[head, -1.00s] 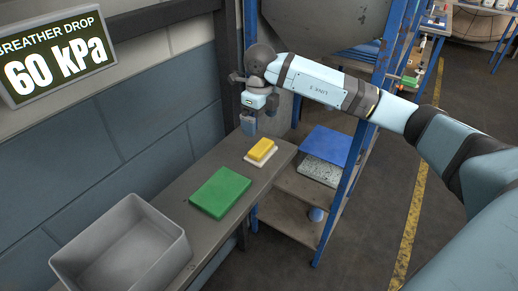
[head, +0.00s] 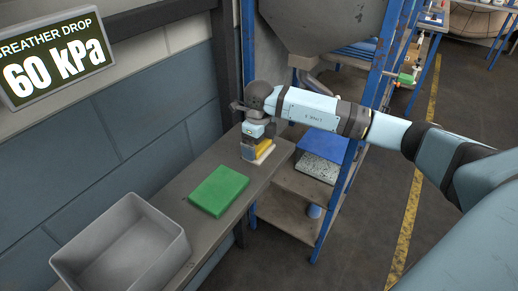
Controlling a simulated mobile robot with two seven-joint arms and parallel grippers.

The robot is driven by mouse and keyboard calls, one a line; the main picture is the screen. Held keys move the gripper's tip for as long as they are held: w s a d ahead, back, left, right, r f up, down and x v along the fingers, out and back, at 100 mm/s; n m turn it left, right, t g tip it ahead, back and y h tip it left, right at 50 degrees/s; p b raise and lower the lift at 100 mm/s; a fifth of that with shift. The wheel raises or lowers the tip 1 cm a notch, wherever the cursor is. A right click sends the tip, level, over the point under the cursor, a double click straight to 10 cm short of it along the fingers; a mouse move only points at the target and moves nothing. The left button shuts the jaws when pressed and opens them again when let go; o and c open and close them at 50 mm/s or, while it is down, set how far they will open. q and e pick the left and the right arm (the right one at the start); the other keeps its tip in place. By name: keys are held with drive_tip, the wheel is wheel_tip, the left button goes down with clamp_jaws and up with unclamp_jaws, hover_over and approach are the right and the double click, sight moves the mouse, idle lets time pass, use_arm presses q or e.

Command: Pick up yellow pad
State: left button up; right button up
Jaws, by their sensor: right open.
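The yellow pad (head: 265,146) lies on top of a white pad (head: 265,155) at the far end of the narrow grey bench (head: 180,187). My right gripper (head: 249,157) points down at the yellow pad's left side and partly hides it. Its jaws are open, and I cannot tell whether a finger touches the pad. My left gripper is not in view.
A green pad (head: 219,190) lies on the bench nearer to me. An empty grey bin (head: 125,250) stands at the near end. A blue-framed shelf (head: 338,200) with a blue pad (head: 322,146) stands right of the bench. A wall is behind the bench.

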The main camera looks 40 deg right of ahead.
drive_tip(key=c, duration=0.6)
wheel_tip(320, 180, up, 20)
drive_tip(key=shift+r, duration=0.1)
